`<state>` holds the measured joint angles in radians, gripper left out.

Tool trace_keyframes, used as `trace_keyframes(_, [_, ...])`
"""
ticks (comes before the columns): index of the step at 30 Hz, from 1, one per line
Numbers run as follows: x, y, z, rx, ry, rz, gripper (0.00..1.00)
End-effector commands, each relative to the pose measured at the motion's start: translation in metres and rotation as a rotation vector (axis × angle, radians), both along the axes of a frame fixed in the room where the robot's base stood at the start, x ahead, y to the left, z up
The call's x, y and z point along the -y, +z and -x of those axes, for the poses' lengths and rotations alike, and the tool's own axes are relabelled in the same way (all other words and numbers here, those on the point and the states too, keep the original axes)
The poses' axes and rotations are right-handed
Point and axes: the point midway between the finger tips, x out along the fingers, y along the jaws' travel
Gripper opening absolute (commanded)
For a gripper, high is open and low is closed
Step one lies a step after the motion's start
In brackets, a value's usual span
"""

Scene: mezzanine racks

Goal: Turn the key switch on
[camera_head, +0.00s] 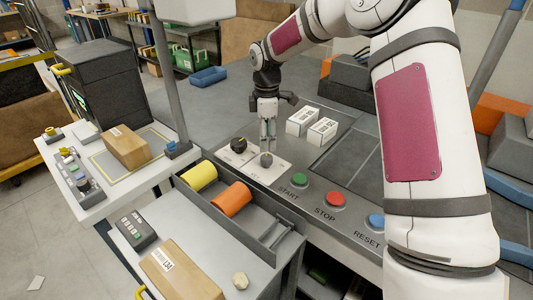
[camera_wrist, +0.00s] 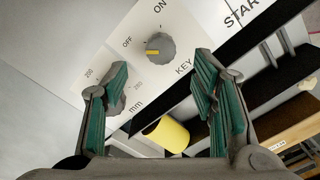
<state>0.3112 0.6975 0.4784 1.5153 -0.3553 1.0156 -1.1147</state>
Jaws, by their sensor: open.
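The key switch is a grey round knob with a yellow pointer mark (camera_wrist: 160,46) on a white plate marked OFF, ON and KEY. Its yellow mark points left, toward OFF. In the head view the knob (camera_head: 266,160) sits on the console, left of the green START button. My gripper (camera_head: 268,143) hangs just above it, pointing down. In the wrist view my gripper (camera_wrist: 160,80) is open, its green-padded fingers apart and nothing between them. The knob shows beyond the fingertips, toward the top of the picture. I see no contact with it.
A second dial (camera_head: 238,145) stands beside the key switch, partly behind one finger in the wrist view. The green START (camera_head: 299,180), red STOP (camera_head: 335,200) and blue RESET (camera_head: 376,221) buttons line the console edge. White boxes (camera_head: 302,121) lie behind; a tray of rolls (camera_head: 231,198) is in front.

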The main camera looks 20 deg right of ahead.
Motion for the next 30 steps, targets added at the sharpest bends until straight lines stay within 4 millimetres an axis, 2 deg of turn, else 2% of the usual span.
trace_keyframes(3, [-0.001,-0.024,0.001,-0.005,0.001,-0.001,0.53])
trace_keyframes(10, [-0.001,-0.055,0.001,-0.001,0.001,0.000,0.53])
trace_keyframes(15, [0.000,-0.065,0.001,-0.001,-0.001,0.000,0.53])
trace_keyframes(23, [0.000,-0.066,0.000,0.000,-0.001,0.000,0.53])
trace_keyframes(24, [0.000,-0.066,0.000,0.000,-0.001,0.000,0.50])
trace_keyframes(25, [0.000,-0.066,0.000,0.000,-0.001,0.000,0.44])
trace_keyframes(30, [0.000,-0.066,0.000,0.000,-0.001,0.000,0.05])
